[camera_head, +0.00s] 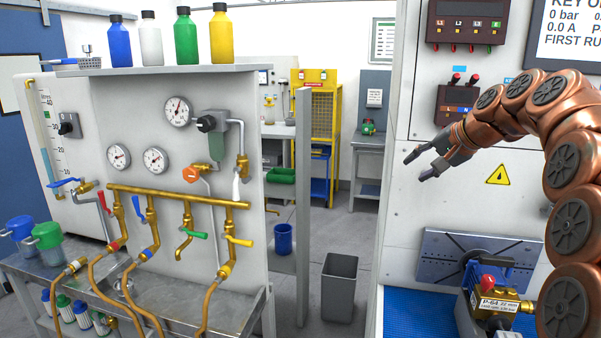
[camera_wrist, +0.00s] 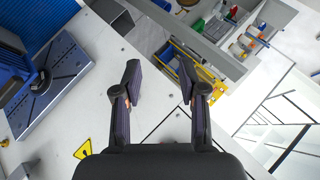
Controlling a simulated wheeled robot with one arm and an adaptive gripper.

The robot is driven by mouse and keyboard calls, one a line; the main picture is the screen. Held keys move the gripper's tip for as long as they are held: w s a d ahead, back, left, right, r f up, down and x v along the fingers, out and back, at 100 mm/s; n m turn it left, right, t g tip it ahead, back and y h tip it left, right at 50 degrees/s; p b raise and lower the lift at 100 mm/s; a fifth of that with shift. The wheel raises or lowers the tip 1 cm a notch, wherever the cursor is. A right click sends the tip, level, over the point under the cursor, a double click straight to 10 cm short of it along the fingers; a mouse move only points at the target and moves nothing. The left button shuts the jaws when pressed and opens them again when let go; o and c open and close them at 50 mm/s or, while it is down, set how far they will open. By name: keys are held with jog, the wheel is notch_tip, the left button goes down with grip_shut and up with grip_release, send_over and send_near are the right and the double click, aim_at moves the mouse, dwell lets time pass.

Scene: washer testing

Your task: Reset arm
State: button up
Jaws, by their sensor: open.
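My gripper (camera_head: 425,165) is at the end of my copper-coloured arm, which curves in from the right in the head view. The gripper is in front of the white panel (camera_head: 405,235), pointing left. In the wrist view my gripper (camera_wrist: 158,82) shows two dark fingers spread apart with nothing between them. It touches nothing that I can see.
A pump (camera_head: 492,300) labelled P-64 stands at a slotted metal plate (camera_head: 440,265) below my arm. At left is a bench with gauges, brass pipes and valves (camera_head: 180,200), with several bottles (camera_head: 186,38) on top. A grey bin (camera_head: 340,287) stands on the floor between.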

jog(key=s+a+f+n+g, duration=0.1)
jog(key=s+a+f+g, duration=0.1)
jog(key=s+a+f, duration=0.3)
jog(key=s+a+f+n+g+h, duration=0.15)
jog(key=s+f, duration=0.25)
jog(key=s, duration=0.4)
jog(key=s+a+f+n+g, duration=0.1)
jog(key=s+a+f+g, duration=0.1)
jog(key=s+a+f, duration=0.3)
jog(key=s+f+n+g+h, duration=0.1)
jog(key=s+f, duration=0.4)
jog(key=s, duration=0.4)
jog(key=s+d+f+n+g+h, duration=0.1)
jog(key=s+f, duration=0.4)
jog(key=s, duration=0.5)
jog(key=s+d+f+n+g+h, duration=0.1)
jog(key=s+f, duration=0.4)
jog(key=s, duration=0.5)
jog(key=shift+d+n+g+b, duration=0.25)
jog(key=shift+n+g+b, duration=0.15)
jog(key=shift+g, duration=0.45)
jog(key=shift+f, duration=0.1)
jog(key=shift+c, duration=0.3)
